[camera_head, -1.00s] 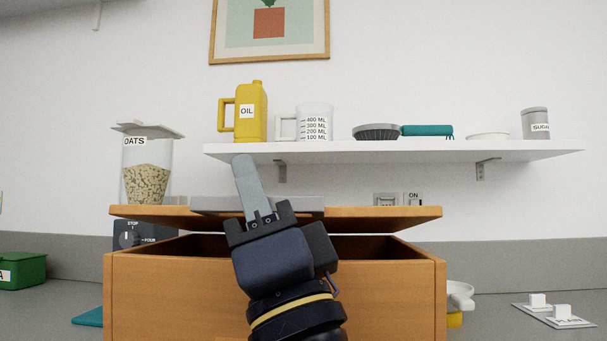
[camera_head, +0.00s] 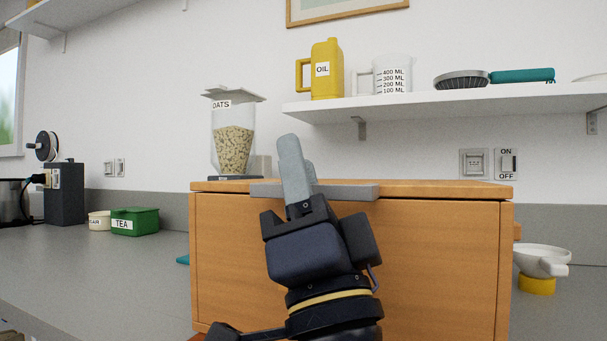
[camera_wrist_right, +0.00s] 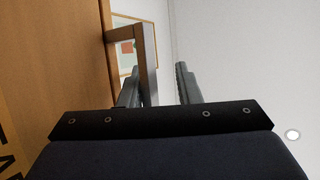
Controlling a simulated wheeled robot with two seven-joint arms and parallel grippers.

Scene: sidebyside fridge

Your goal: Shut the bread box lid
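The wooden bread box (camera_head: 430,265) stands on the counter in the head view. Its lid (camera_head: 440,187) lies level along the top of the front panel, with no open gap visible. A grey bar handle (camera_head: 350,191) runs along the lid's front edge and also shows in the right wrist view (camera_wrist_right: 149,65). My right gripper (camera_head: 296,170) points up in front of the box, its fingers at the handle. In the wrist view its fingers (camera_wrist_right: 160,85) are apart, with the handle beside the left one; contact is unclear. My left gripper is not in view.
An oats jar (camera_head: 233,140) stands behind the box's left side. A shelf (camera_head: 430,106) above holds an oil jug (camera_head: 327,70) and a measuring cup (camera_head: 392,75). A green tea box (camera_head: 135,222) sits far left. The counter (camera_head: 100,275) left of the box is mostly clear.

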